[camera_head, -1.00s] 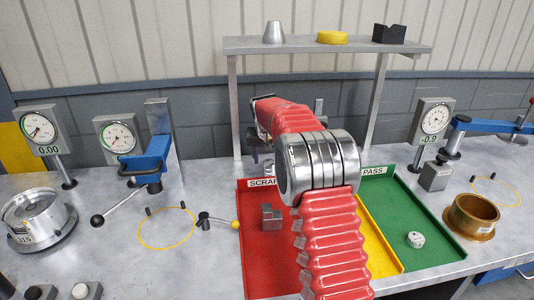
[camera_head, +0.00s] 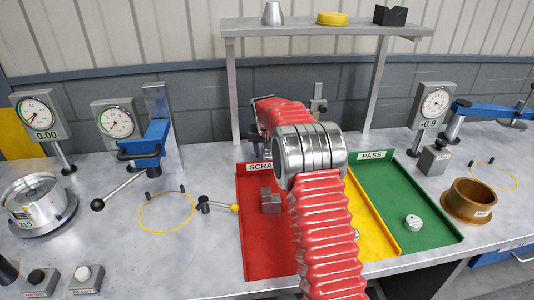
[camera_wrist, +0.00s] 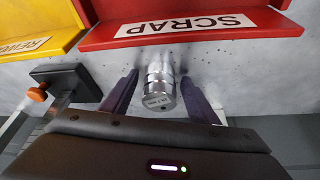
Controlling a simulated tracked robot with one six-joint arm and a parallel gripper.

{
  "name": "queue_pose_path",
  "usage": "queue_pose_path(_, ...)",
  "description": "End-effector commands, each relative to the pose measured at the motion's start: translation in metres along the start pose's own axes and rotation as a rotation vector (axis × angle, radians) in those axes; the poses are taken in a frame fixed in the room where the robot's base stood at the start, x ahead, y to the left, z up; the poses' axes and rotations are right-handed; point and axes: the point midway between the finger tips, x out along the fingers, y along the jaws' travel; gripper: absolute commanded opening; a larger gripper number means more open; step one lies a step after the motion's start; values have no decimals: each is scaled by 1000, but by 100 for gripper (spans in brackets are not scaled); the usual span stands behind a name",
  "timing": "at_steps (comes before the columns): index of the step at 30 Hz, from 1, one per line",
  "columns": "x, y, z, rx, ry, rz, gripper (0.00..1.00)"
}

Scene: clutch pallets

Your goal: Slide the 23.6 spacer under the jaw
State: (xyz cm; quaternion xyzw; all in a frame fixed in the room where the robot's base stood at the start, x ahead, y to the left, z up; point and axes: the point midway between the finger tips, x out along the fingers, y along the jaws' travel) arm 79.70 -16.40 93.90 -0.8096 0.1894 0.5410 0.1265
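A short, shiny metal cylinder (camera_wrist: 160,85), apparently the spacer, stands on the grey bench in the wrist view. Its end carries small print too blurred to read surely. My gripper (camera_wrist: 160,92) is open, with a dark finger on each side of the cylinder and narrow gaps showing. A dark block (camera_wrist: 65,80) with an orange knob (camera_wrist: 38,94) and metal bars is at the left of the wrist view. I cannot tell if it bears the jaw. In the head view my red arm hides the fingers and cylinder.
The red SCRAP tray (camera_head: 262,235) and yellow tray (camera_head: 380,225) border the work spot; the green PASS tray (camera_head: 435,215) is farther right. A shelf (camera_head: 330,27) stands behind.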

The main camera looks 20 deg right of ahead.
Motion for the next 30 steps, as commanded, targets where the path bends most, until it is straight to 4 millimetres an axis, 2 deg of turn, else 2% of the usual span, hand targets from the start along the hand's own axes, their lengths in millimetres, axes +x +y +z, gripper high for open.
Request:
queue_pose_path(2, 0, 0, 0, 0, 0, 0, 48)
queue_pose_path(20, 0, 0, 0, 0, 0, 0, 6)
queue_pose_path(21, 0, 0, 0, 0, 0, 0, 40)
queue_pose_path(30, 0, 0, 0, 0, 0, 0, 60)
